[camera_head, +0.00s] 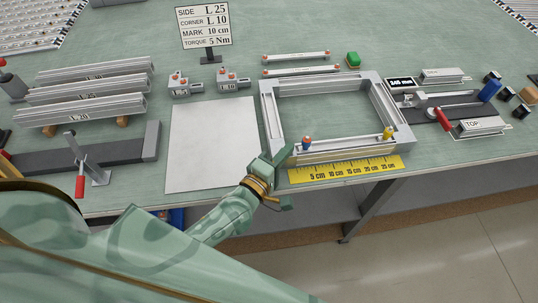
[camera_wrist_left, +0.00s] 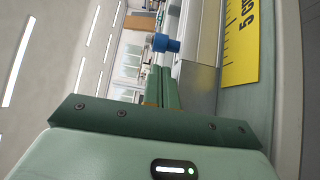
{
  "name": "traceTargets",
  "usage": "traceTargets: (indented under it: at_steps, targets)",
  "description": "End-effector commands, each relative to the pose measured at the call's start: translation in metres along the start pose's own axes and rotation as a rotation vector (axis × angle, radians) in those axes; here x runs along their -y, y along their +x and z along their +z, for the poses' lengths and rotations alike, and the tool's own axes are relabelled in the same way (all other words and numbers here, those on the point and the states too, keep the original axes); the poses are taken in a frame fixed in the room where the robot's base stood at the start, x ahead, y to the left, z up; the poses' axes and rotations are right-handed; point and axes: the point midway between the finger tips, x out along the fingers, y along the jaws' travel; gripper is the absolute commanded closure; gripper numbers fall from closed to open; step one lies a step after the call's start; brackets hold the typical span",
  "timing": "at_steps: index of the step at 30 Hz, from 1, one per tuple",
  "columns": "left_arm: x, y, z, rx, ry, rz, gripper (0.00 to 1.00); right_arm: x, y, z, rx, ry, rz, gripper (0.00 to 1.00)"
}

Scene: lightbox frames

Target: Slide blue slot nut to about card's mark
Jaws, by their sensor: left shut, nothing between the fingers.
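The blue slot nut (camera_head: 306,142) sits in the front rail of the aluminium frame (camera_head: 270,117), near its left end. It stands behind the yellow ruler (camera_head: 345,169), slightly left of the 5 cm label. The card (camera_head: 203,27) at the back reads MARK 10 cm. My left gripper (camera_head: 285,155) is shut and empty at the frame's front left corner, just left of the blue nut. In the left wrist view the shut green fingers (camera_wrist_left: 163,87) point at the blue nut (camera_wrist_left: 165,43); I cannot tell if they touch it. My right gripper is out of view.
A yellow slot nut (camera_head: 388,132) sits in the same rail at the right. A pale blank sheet (camera_head: 212,145) lies left of the frame. A clamp with a red handle (camera_head: 440,119) is at the right. The table's front edge is close below the ruler.

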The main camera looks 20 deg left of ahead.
Motion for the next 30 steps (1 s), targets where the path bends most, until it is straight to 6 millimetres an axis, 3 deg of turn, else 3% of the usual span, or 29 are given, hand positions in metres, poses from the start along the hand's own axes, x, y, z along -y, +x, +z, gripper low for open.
traceTargets:
  at_steps: [17, 30]
  targets:
    - [0.000, 0.012, 0.012, 0.000, 0.002, 0.000, 1.00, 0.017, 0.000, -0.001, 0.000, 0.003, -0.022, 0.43]
    - [0.000, 0.065, 0.066, 0.001, 0.001, 0.000, 1.00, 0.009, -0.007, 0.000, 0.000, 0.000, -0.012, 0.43]
